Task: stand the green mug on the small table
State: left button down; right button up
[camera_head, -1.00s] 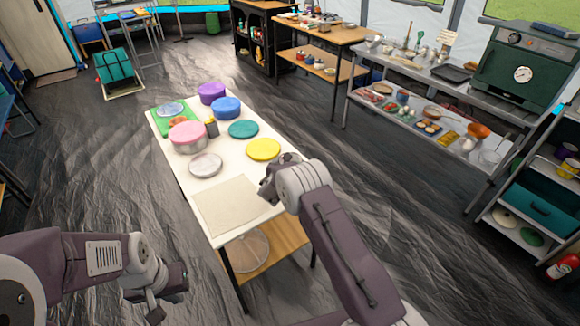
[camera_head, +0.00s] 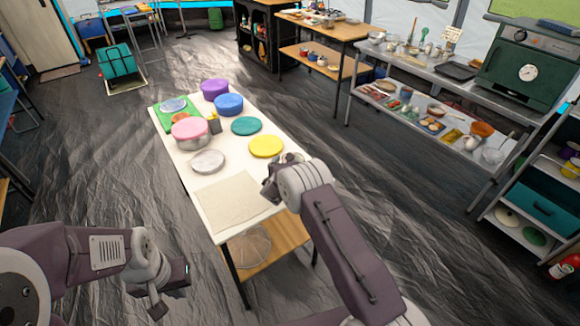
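I cannot make out a green mug in this view. A narrow white-topped table (camera_head: 186,178) stands in the middle, with a beige mat (camera_head: 232,203) on its near end; I cannot tell whether it is the small table of the task. My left gripper (camera_head: 172,290) is at the lower left, over the floor and left of the table. Its fingers are apart with nothing between them. My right gripper (camera_head: 271,188) is over the table's right edge, beside the mat; its fingers are mostly hidden by its own wrist.
On the table are a pink-lidded pot (camera_head: 190,131), blue (camera_head: 229,104) and purple (camera_head: 214,89) lidded containers, teal (camera_head: 246,125) and yellow (camera_head: 266,146) discs, and a grey lid (camera_head: 208,161). A metal counter (camera_head: 400,82) stands at right. Floor (camera_head: 110,180) left of the table is clear.

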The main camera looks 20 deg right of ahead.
jog(key=v, duration=1.2)
jog(key=s+d+m+g, duration=0.5)
jog(key=s+m, duration=0.2)
jog(key=s, duration=0.2)
jog(key=s+d+m+g, duration=0.4)
jog(key=s+d+m, duration=0.2)
jog(key=s+m, duration=0.25)
jog(key=s+a+m+g+y, duration=0.1)
jog(key=s+a+m+y, duration=0.2)
jog(key=s+m, duration=0.3)
jog(key=s+a+r+m+y, duration=0.1)
jog(key=s+a+m+y, duration=0.2)
jog(key=s+a+m, duration=0.2)
jog(key=s+m, duration=0.2)
jog(key=m, duration=0.2)
jog(key=shift+a+g+y, duration=0.25)
jog(key=shift+g+y, duration=0.05)
jog(key=shift+g, duration=0.1)
notch_tip(320, 180, up, 6)
jog(key=p, duration=0.6)
jog(key=shift+r, duration=0.15)
jog(key=shift+s, duration=0.1)
